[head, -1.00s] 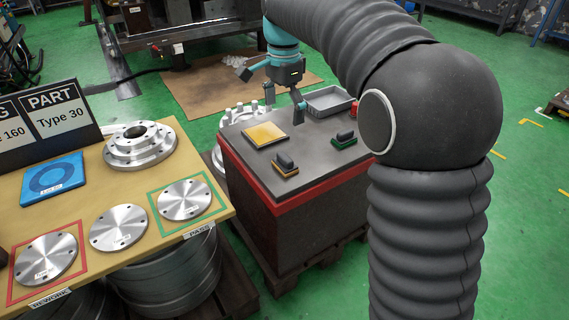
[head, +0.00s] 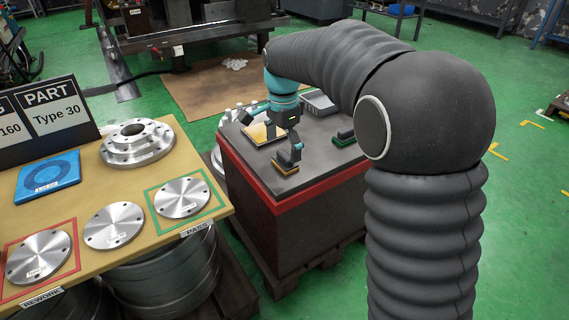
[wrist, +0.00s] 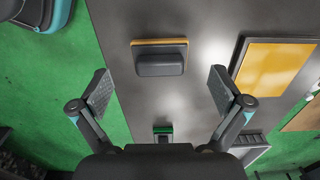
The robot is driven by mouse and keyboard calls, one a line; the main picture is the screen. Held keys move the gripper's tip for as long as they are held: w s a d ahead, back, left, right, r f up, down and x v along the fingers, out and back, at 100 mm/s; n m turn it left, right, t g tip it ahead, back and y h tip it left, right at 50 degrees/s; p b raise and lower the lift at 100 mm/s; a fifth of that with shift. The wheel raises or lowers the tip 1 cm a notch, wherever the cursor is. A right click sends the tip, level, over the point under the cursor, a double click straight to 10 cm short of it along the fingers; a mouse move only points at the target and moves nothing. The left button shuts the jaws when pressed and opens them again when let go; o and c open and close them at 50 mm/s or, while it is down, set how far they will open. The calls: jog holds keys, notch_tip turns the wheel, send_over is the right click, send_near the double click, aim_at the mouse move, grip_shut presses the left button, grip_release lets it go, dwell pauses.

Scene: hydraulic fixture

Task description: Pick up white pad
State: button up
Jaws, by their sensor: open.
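No pad that is plainly white shows in either view. A dark-handled pad with an orange base (head: 287,166) lies on the grey table top (head: 318,160); it also shows in the wrist view (wrist: 160,58). A similar pad with a green base (head: 343,139) lies to its right, and in the wrist view (wrist: 163,132) it is low, between the fingers. My gripper (head: 272,133) is open and empty above the table, close to the orange-based pad. In the wrist view its fingers (wrist: 161,92) are spread wide, with the orange-based pad ahead between them. The pads' undersides are hidden.
A yellow panel in a frame (wrist: 275,68) lies beside the pads, partly behind my gripper in the head view. A grey tray (head: 318,103) stands at the table's back. A bench with metal discs (head: 113,226) and a flange (head: 136,142) is at left.

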aim_at(283, 156)
jog(key=shift+f, duration=1.45)
jog(key=shift+s, duration=0.1)
jog(key=shift+c, duration=0.3)
jog(key=c, duration=1.2)
jog(key=shift+f, duration=0.1)
jog(key=c, duration=0.3)
jog(key=shift+c, duration=0.2)
jog(key=shift+r, duration=0.7)
notch_tip(283, 156, up, 3)
jog(key=shift+p, duration=0.35)
jog(key=s+d+r, duration=0.1)
jog(key=d+r, duration=0.2)
jog(key=d, duration=0.2)
jog(key=s+d+r+p, duration=0.1)
jog(key=d+r, duration=0.3)
jog(key=d, duration=0.2)
jog(key=shift+s+d, duration=0.15)
jog(key=shift+s, duration=0.25)
